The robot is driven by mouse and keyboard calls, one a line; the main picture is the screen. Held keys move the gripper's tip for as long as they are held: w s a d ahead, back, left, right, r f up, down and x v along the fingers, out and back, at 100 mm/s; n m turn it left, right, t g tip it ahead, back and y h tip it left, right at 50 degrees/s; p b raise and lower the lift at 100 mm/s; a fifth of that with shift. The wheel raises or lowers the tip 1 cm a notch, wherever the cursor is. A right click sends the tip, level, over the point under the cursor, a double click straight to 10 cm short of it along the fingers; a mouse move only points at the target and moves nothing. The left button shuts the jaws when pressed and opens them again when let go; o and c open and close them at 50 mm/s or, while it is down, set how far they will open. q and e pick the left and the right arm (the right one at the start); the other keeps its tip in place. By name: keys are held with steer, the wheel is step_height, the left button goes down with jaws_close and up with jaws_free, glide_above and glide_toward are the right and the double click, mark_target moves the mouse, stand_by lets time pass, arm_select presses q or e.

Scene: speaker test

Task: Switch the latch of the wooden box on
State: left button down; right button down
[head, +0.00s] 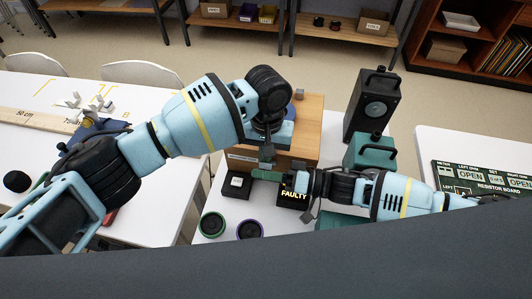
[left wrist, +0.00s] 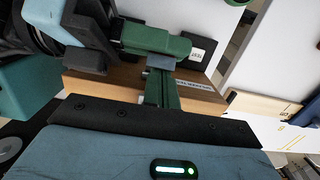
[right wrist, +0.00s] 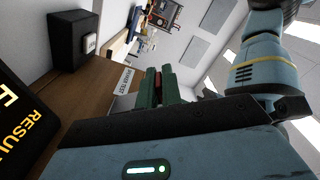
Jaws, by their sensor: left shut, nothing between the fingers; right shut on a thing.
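The wooden box (head: 308,112) stands on the white middle table in the head view. Its wood also shows in the left wrist view (left wrist: 105,86) and the right wrist view (right wrist: 98,92). My left gripper (head: 267,161) points down in front of the box, its green fingers (left wrist: 161,88) shut and empty. My right gripper (head: 264,174) reaches in from the right, just below the left fingertips. Its green fingers (right wrist: 156,88) are shut on a small red part (right wrist: 158,82), mostly hidden between them. I cannot make out the latch or its position; the grippers cover much of the box front.
A black display reading FAULTY (head: 293,196) and a black button box (head: 236,186) stand near the grippers. Two round dark pieces, green-rimmed (head: 212,225) and purple-rimmed (head: 250,229), lie in front. Black (head: 372,108) and teal (head: 370,152) speakers stand right of the box.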

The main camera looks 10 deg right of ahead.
arm_select(q)
steer(key=shift+s+a+f, duration=0.15)
steer(key=shift+s+f, duration=0.3)
arm_select(e)
steer(key=c, duration=1.6)
jaws_free()
steer(key=shift+w+d+r, duration=0.1)
steer(key=shift+w+r, duration=0.2)
arm_select(q)
steer(key=shift+s, duration=0.1)
arm_select(e)
steer(key=shift+r, duration=0.1)
arm_select(q)
steer(key=shift+r, duration=0.1)
arm_select(e)
steer(key=shift+s+d, duration=0.1)
steer(key=shift+d, duration=0.4)
arm_select(q)
steer(key=shift+w+r, duration=0.1)
steer(key=shift+w, duration=0.1)
arm_select(e)
steer(key=v, duration=1.1)
steer(key=shift+s+a+f, duration=0.1)
steer(key=shift+s+f, duration=0.25)
steer(key=shift+s, duration=0.05)
